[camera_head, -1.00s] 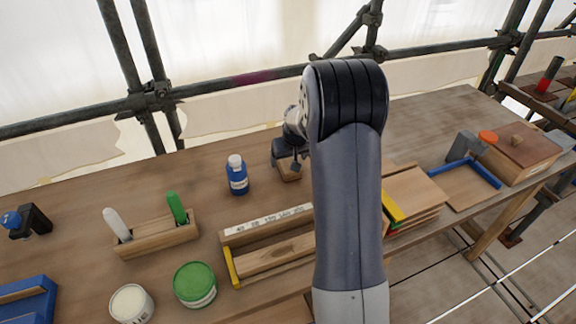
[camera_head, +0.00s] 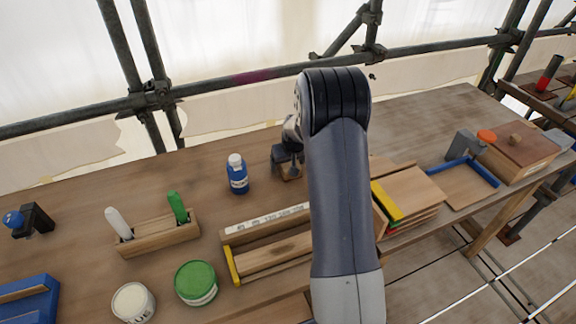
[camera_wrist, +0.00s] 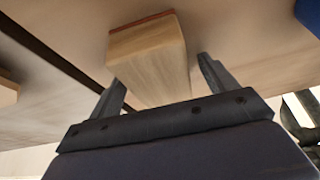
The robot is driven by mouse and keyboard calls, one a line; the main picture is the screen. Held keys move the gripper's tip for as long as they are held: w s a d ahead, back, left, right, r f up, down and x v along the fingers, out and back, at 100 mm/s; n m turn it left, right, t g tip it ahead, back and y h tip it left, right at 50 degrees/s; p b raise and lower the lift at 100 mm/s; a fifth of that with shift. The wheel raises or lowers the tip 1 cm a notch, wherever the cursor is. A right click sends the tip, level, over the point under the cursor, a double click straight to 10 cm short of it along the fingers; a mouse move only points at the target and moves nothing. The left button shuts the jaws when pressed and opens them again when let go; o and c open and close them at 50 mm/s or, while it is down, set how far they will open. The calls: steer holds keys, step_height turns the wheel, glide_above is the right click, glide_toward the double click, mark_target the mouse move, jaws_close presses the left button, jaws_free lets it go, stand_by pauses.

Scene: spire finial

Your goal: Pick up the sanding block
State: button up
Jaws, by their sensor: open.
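The sanding block is a pale wooden block with a reddish-brown strip along one edge; the wrist view shows it (camera_wrist: 150,62) between my two fingers. In the head view only a small part of it (camera_head: 291,177) shows on the bench, beside the blue bottle and partly hidden by my gripper (camera_head: 286,157). In the wrist view my gripper (camera_wrist: 162,88) is open, with one finger on each side of the block's near end. I cannot tell whether either finger touches it.
A blue bottle (camera_head: 237,174) stands just left of the block. A wooden holder (camera_head: 157,238) with white and green handles, a green tin (camera_head: 195,283) and a long labelled wooden tray (camera_head: 228,262) are nearer. Stacked boards (camera_head: 415,193) lie to the right. The bench behind is mostly clear.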

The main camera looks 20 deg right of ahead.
steer(key=shift+f+b, duration=0.25)
steer(key=shift+b, duration=0.05)
steer(key=shift+c, duration=0.2)
steer(key=c, duration=1.1)
